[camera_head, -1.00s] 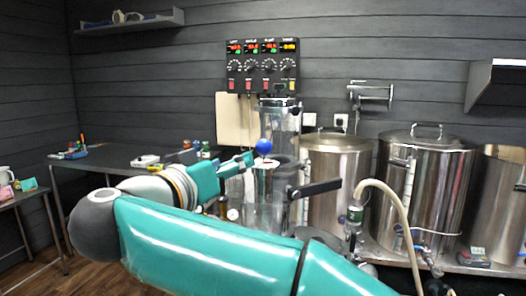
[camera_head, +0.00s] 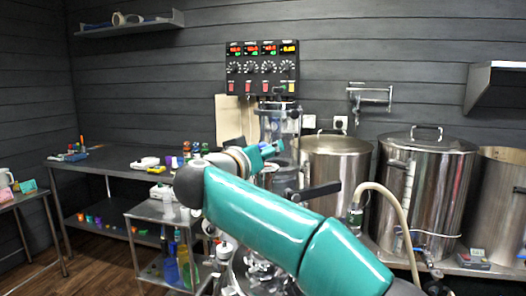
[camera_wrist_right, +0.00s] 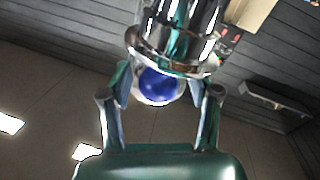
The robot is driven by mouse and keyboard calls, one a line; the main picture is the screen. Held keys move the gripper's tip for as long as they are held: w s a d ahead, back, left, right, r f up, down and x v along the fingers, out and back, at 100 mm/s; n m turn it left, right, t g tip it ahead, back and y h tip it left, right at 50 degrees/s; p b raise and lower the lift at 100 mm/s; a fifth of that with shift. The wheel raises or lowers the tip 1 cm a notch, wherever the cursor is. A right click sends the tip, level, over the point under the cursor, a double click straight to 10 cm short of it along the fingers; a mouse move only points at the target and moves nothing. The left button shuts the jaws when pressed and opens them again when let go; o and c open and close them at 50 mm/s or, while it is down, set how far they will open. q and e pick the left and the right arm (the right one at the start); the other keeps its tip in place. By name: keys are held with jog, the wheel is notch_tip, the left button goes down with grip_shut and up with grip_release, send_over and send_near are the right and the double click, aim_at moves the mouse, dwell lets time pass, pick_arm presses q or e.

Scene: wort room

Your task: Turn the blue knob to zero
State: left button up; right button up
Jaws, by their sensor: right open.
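The blue knob (camera_wrist_right: 157,86) is a round, shiny ball in the right wrist view, just below the rim of a shiny metal and glass vessel (camera_wrist_right: 178,38). My right gripper (camera_wrist_right: 160,80) is open, with one finger on each side of the knob. I cannot tell whether either finger touches it. In the head view my right gripper (camera_head: 264,152) is at the tall clear-walled vessel (camera_head: 280,122), with my teal arm across the foreground. The knob's setting and any zero mark cannot be made out. My left gripper is not in view.
A control panel (camera_head: 262,68) with lit displays and several dials hangs on the wall. Large steel kettles (camera_head: 427,185) stand at the right, with a pale hose (camera_head: 395,205) in front. A black handle (camera_head: 313,190) sticks out near my arm. A small cart (camera_head: 150,212) stands left.

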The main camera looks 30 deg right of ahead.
jog(key=shift+c, duration=0.3)
jog(key=c, duration=1.1)
